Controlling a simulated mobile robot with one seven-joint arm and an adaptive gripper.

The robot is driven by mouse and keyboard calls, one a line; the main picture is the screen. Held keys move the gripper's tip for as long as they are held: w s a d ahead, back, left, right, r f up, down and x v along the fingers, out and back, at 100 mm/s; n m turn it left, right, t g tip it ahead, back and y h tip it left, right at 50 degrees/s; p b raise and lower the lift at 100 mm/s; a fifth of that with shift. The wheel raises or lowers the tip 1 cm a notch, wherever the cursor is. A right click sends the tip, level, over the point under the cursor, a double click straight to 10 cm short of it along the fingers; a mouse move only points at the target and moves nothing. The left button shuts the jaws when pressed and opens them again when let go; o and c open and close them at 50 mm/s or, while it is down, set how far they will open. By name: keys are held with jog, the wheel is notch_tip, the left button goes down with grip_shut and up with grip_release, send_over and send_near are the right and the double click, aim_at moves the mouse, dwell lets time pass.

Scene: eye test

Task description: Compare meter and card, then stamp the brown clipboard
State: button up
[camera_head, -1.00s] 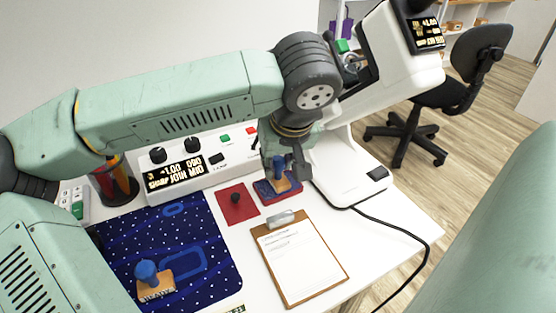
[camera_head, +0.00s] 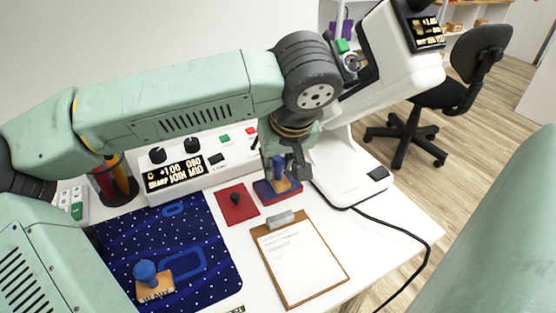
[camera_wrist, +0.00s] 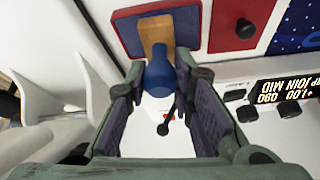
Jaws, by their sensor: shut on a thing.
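My gripper (camera_head: 286,168) is shut on the blue handle of a wooden stamp (camera_wrist: 160,72). The stamp is at a blue pad with a red rim (camera_head: 265,194); I cannot tell whether it touches the pad. The brown clipboard (camera_head: 284,287), with a white sheet and metal clip, lies just in front of the pad. The white meter (camera_head: 352,180) stands behind at right, with a small lit display (camera_head: 428,32) too small to read surely. A white panel (camera_head: 222,171) has a lit display (camera_head: 174,175) reading about "+1.00 090, JOIN MID". I cannot single out a card.
A second blue-handled stamp (camera_head: 147,275) stands on a starry blue mat (camera_head: 215,262) at left. A red pad with a black knob (camera_head: 236,204) lies between mat and stamp pad. A black cable (camera_head: 425,250) runs along the table's right side. A chair (camera_head: 470,75) stands behind.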

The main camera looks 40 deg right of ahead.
aim_at(278, 158)
jog(key=shift+r+p, duration=2.4)
jog(key=shift+r, duration=1.05)
jog(key=shift+f, duration=0.1)
jog(key=shift+f+b, duration=2.4)
jog(key=shift+f, duration=1)
jog(key=shift+r+p, duration=2.6)
jog(key=shift+r, duration=1)
jog(key=shift+c, duration=0.4)
jog(key=shift+w, duration=0.15)
